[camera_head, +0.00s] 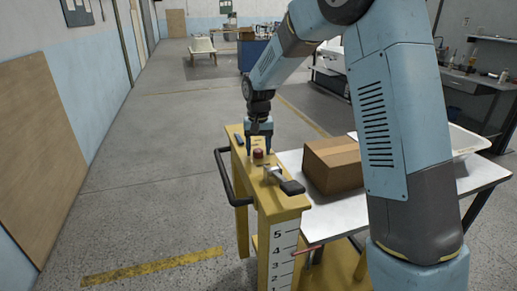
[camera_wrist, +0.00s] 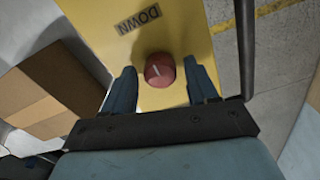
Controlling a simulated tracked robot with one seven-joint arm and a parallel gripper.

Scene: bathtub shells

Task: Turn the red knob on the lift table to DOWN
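The red knob (camera_head: 258,154) sits on the top face of the yellow post of the lift table (camera_head: 268,185). In the wrist view the red knob (camera_wrist: 159,70) is round with a short pale line on it. My gripper (camera_head: 260,150) points down over the post. In the wrist view my gripper (camera_wrist: 163,85) is open, one finger on each side of the knob, with gaps between the fingers and the knob.
A lever with a dark grip (camera_head: 290,186) is on the post near the knob. A black handle bar (camera_head: 226,180) is at the post's left side. A cardboard box (camera_head: 333,163) stands on the white table top (camera_head: 330,218). The floor to the left is clear.

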